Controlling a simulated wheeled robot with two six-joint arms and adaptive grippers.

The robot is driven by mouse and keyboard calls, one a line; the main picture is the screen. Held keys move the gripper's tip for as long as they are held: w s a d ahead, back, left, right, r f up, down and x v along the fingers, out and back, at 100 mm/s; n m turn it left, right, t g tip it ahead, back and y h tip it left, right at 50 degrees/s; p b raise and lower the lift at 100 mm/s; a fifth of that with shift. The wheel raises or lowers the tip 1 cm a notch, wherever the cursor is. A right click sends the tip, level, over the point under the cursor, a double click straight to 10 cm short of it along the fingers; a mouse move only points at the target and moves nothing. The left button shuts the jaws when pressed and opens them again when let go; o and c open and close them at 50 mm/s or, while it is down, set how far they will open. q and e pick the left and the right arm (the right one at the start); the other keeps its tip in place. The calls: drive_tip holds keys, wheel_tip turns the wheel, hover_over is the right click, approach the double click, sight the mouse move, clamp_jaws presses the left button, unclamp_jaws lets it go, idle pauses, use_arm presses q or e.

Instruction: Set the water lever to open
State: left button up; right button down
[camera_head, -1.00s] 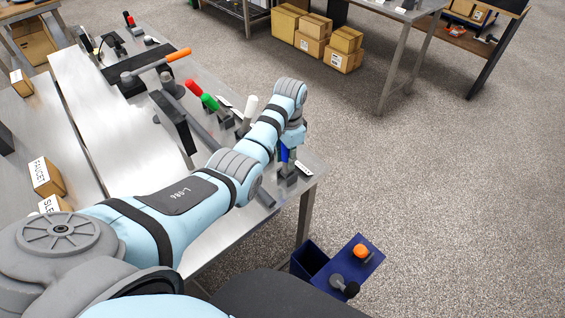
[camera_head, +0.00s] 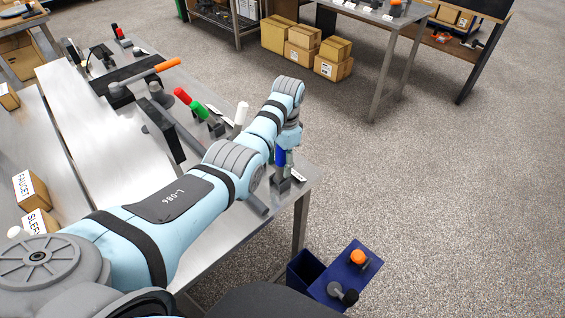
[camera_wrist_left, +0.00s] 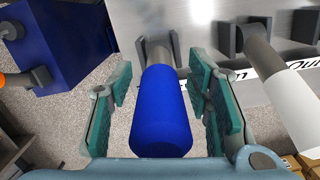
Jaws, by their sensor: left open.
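A lever with a blue handle (camera_wrist_left: 160,115) stands in a grey bracket at the near right corner of the metal table; it also shows in the head view (camera_head: 280,157), partly covered by my arm. My left gripper (camera_wrist_left: 160,88) is open, with its green-padded fingers on either side of the blue handle and gaps visible on both sides. In the head view the left gripper (camera_head: 285,146) is mostly hidden behind its own wrist. I cannot read the label beside the blue lever. My right gripper is not in view.
A white-handled lever (camera_head: 241,114) stands next to the blue one, with green (camera_head: 199,111) and red (camera_head: 182,96) levers further along. An orange-handled lever (camera_head: 167,65) lies beyond. A blue box (camera_head: 350,268) with knobs sits beside the table's near end.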

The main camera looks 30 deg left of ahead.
use_arm(q)
drive_tip(key=shift+a+f, duration=0.1)
drive_tip(key=shift+f, duration=0.05)
drive_tip(key=r, duration=0.7)
drive_tip(key=shift+w+r, duration=0.25)
drive_tip(key=shift+w, duration=0.15)
